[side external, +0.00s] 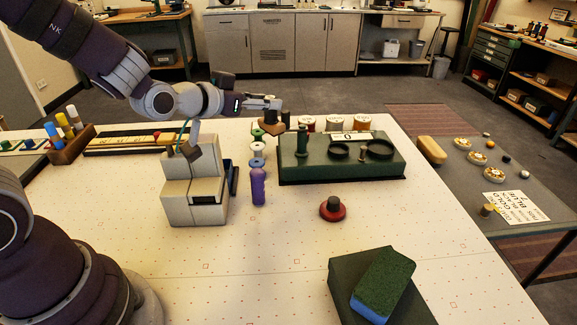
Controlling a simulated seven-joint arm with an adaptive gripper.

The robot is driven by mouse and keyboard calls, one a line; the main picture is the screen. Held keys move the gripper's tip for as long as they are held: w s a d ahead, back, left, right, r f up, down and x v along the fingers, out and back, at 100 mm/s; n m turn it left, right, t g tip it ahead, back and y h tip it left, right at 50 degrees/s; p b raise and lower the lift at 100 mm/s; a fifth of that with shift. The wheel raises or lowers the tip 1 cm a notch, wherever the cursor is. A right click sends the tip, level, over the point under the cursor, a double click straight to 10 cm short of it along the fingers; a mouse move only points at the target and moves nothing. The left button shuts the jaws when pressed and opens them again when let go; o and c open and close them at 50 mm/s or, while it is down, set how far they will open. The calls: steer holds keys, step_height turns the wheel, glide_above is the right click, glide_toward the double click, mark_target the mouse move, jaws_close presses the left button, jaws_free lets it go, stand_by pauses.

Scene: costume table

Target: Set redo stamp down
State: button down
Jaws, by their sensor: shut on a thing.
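My gripper (274,103) is at the far side of the white table, left of the dark green case. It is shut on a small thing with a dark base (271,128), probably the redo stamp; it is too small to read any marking. I cannot tell whether its base touches the table. A separate round piece with a red base and dark knob (332,211) stands upright on the bare table, in front of the case.
The green case (340,168) carries dark rings and a small post. Several thread spools (306,124) stand behind it. The front middle of the table is clear.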

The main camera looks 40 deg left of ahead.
steer(key=w+a+r+n+g+y, duration=0.1)
steer(key=w+a+n+y, duration=0.15)
steer(key=a, duration=0.55)
steer(key=w+a+r+n+y, duration=0.1)
steer(key=w+a+y, duration=0.2)
steer(key=a, duration=0.5)
steer(key=s+a+r+n+g+y, duration=0.2)
steer(key=s+a+n+g+y, duration=0.4)
steer(key=s+a+n, duration=0.3)
steer(key=s+d+f+n+g+y, duration=0.1)
steer(key=s+d+f+n+g, duration=0.4)
steer(key=s, duration=0.5)
steer(key=s+d+f+n+g+y, duration=0.1)
steer(key=s+d+f+n+g, duration=0.2)
steer(key=s+d+f+g, duration=0.5)
steer(key=f+t, duration=0.1)
steer(key=f, duration=0.1)
steer(key=s+a+f+t, duration=0.1)
steer(key=f, duration=0.1)
steer(key=a+f, duration=0.1)
steer(key=f, duration=0.1)
steer(key=shift+s+f+t, duration=0.35)
steer(key=shift+f+t, duration=0.05)
steer(key=c, duration=0.9)
jaws_free()
